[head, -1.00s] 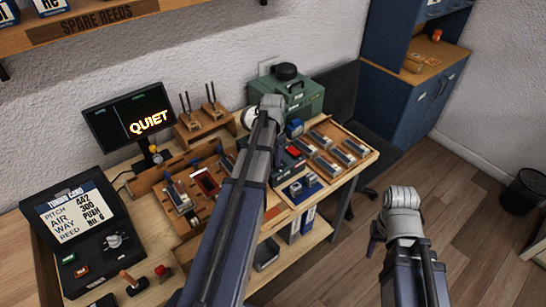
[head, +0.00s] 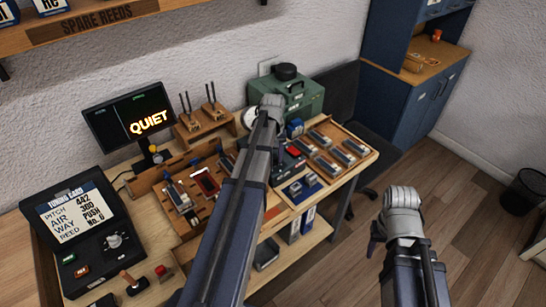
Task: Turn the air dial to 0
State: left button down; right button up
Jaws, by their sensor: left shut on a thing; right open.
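My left arm reaches up the middle of the head view to the workbench's back. My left gripper (head: 262,118) is at its far end, mostly hidden by my own wrist, in front of the green machine (head: 292,98). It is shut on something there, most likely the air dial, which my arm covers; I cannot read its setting. A round pale gauge (head: 247,118) shows just left of the wrist. My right gripper (head: 377,232) is open and empty, off the bench's right side above the floor; its fingers are partly hidden.
A black case (head: 88,262) with a tuning card (head: 75,217) and a knob (head: 115,240) stands at the left. A wooden rack (head: 150,182), a monitor (head: 130,115) and a tray of reed blocks (head: 362,143) crowd the bench.

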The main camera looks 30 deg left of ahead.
pick_arm(q)
jog(key=n, duration=1)
jog(key=shift+n, duration=2.2)
jog(key=shift+c, duration=2.1)
grip_release()
